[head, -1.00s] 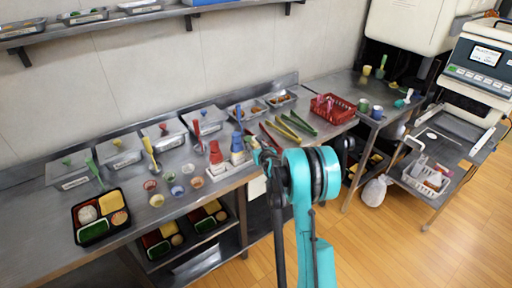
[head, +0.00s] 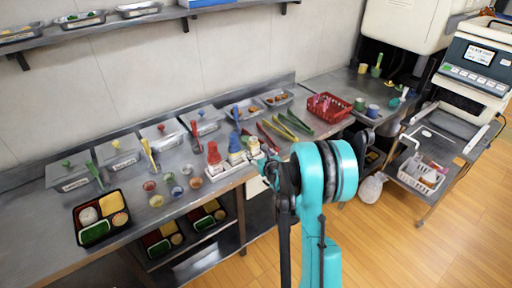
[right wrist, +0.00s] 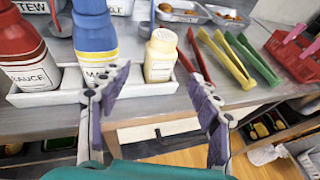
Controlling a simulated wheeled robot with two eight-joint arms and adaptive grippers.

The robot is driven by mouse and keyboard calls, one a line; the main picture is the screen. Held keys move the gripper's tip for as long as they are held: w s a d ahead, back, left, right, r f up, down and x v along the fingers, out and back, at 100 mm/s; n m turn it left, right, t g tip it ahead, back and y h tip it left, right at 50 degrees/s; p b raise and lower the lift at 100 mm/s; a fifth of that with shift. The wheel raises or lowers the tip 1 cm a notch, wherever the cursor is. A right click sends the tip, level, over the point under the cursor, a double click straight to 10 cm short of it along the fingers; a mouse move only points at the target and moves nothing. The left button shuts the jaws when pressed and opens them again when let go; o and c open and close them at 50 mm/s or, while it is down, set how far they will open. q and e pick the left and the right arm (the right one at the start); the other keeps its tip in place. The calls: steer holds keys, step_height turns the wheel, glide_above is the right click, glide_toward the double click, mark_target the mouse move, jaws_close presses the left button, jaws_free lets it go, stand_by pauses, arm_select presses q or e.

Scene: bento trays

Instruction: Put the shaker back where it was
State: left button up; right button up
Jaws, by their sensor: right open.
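The shaker (right wrist: 161,56) is a small cream bottle with a pale yellow cap and a label. It stands upright at the right end of a white condiment tray (right wrist: 45,98), next to a blue-topped bottle (right wrist: 95,40) and a red sauce bottle (right wrist: 30,50). In the head view the shaker (head: 253,146) shows at the counter's front edge. My right gripper (right wrist: 160,92) is open and empty. Its fingers are spread in front of the shaker, apart from it. In the head view my arm hides most of this gripper. My left gripper is not in view.
Red, yellow and green tongs (right wrist: 245,55) lie right of the shaker. A red basket (head: 330,107) sits farther right on the counter. Small bowls (head: 179,191) and a filled bento tray (head: 77,226) are to the left. Open floor (head: 420,220) lies at the right.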

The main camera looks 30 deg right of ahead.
steer(key=s+a+r+m+t+h, duration=0.1)
steer(key=s+a+r+m, duration=0.15)
steer(key=r+m, duration=0.4)
steer(key=s+a+r+m+t+h, duration=0.1)
steer(key=s+a+r+m+h, duration=0.15)
steer(key=r+m, duration=0.4)
steer(key=s+a+r+m+t+h, duration=0.1)
steer(key=s+a+r+m, duration=0.2)
steer(key=r, duration=0.6)
steer(key=s+a+f+m+g+y, duration=0.4)
steer(key=s+a+f+m, duration=0.3)
steer(key=s, duration=0.4)
steer(key=s+a+f+m+g+y, duration=0.4)
steer(key=s+a+f+m, duration=0.3)
steer(key=s+a+m, duration=0.3)
steer(key=shift+s+a+f+g, duration=0.15)
steer(key=shift+s+f+g, duration=0.25)
steer(key=shift+g, duration=0.4)
steer(key=shift+r, duration=0.1)
